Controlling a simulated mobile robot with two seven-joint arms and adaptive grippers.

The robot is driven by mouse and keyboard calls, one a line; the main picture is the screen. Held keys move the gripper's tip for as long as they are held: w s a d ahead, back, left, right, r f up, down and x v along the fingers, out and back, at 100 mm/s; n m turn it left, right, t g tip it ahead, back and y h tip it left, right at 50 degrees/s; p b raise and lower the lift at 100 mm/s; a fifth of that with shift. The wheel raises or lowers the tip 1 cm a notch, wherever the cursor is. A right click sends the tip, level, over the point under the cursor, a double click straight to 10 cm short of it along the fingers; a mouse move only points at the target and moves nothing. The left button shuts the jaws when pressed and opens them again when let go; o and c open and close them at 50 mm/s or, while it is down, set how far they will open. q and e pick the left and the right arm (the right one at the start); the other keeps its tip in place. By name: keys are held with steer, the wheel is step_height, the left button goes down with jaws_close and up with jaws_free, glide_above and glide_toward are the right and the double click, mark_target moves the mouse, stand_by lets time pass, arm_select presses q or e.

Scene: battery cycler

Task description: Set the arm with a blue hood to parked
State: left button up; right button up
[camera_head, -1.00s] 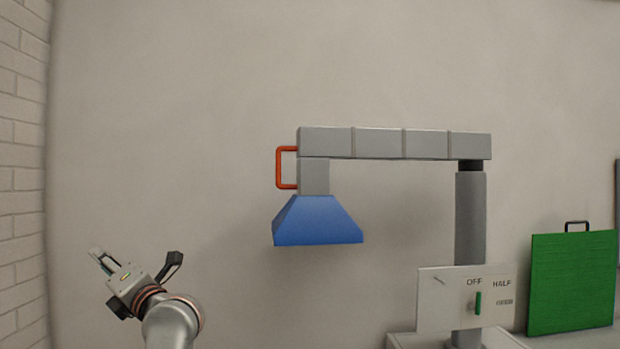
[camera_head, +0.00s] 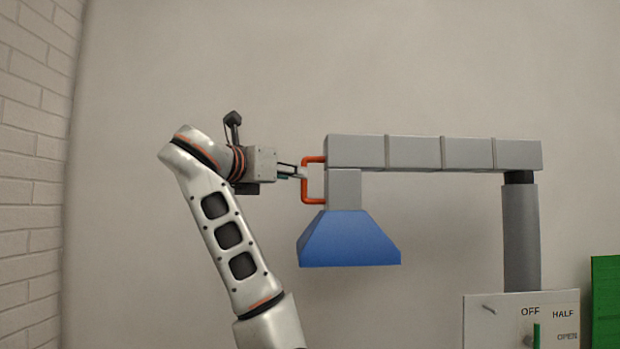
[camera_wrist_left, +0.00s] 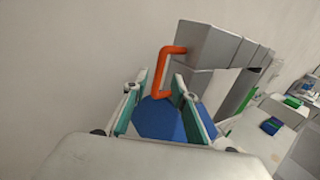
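The arm with a blue hood is a grey horizontal boom (camera_head: 415,152) on a grey post (camera_head: 521,235), with the blue hood (camera_head: 348,240) hanging at its left end. An orange handle (camera_head: 306,180) sticks out from that end. My left gripper (camera_head: 303,173) is level with the handle, at its left side. In the left wrist view the fingers (camera_wrist_left: 158,100) are apart, and the orange handle (camera_wrist_left: 161,72) shows between and just beyond them. I cannot tell whether they touch it. The blue hood (camera_wrist_left: 158,118) shows behind the fingers. My right gripper is not in view.
A white panel (camera_head: 485,325) with OFF, HALF and OPEN labels and a green lever (camera_head: 536,336) stands before the post. A green board (camera_head: 605,300) is at the right edge. A brick wall (camera_head: 35,180) is at the left. The space left of the hood is clear apart from my arm.

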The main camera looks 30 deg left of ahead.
mark_target(304, 201)
arm_select(q)
steer(key=w+p, duration=0.1)
steer(key=w, duration=0.5)
steer(key=shift+w+a+f, duration=0.1)
steer(key=shift+w, duration=0.25)
jaws_close()
